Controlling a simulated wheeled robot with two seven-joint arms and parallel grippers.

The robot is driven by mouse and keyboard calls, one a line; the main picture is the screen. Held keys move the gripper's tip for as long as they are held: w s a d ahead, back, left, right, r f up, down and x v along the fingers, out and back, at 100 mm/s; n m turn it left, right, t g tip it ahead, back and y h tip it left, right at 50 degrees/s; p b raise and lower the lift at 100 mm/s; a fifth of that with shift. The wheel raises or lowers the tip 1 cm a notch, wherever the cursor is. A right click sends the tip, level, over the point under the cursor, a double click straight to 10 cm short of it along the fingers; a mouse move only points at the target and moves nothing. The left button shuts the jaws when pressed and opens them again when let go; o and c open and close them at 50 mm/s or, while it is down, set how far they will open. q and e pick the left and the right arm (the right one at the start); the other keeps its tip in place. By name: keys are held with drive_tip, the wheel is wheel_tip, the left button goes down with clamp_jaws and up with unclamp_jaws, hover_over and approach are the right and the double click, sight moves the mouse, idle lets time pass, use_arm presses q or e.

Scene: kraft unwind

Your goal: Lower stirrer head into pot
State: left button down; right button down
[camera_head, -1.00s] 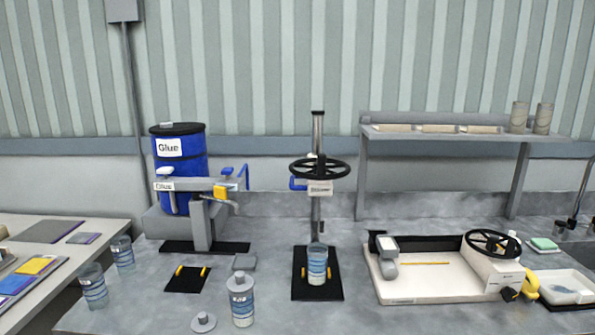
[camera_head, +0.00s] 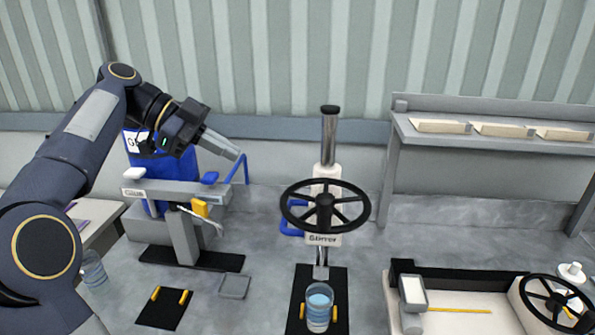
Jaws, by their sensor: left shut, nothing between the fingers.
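The stirrer (camera_head: 326,238) stands in the middle, with a white head on a grey column (camera_head: 329,135). A black handwheel (camera_head: 325,207) is on its front and a blue handle (camera_head: 291,228) on its left side. Its shaft (camera_head: 321,264) hangs below the head, just above and behind the pot. The pot (camera_head: 319,307), a clear cup with blue contents, stands on the black base (camera_head: 341,283) between yellow stops. My right gripper is out of view.
The glue stand (camera_head: 183,235) and blue drum (camera_head: 150,166), partly hidden by my arm, are left. A black pad with yellow stops (camera_head: 164,307) lies in front. A white tray (camera_head: 452,322) with another handwheel (camera_head: 557,305) is right, under a shelf (camera_head: 490,143).

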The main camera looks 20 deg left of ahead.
use_arm(q)
drive_tip(key=p+x, duration=0.1)
drive_tip(key=x, duration=0.8)
drive_tip(key=shift+s+r, duration=0.1)
drive_tip(key=f, duration=0.3)
drive_tip(key=w+d+f, duration=0.1)
drive_tip(key=shift+w+d+f+p, duration=0.1)
drive_tip(key=shift+f+p, duration=0.1)
drive_tip(key=shift+p, duration=0.2)
drive_tip(key=shift+f, duration=0.1)
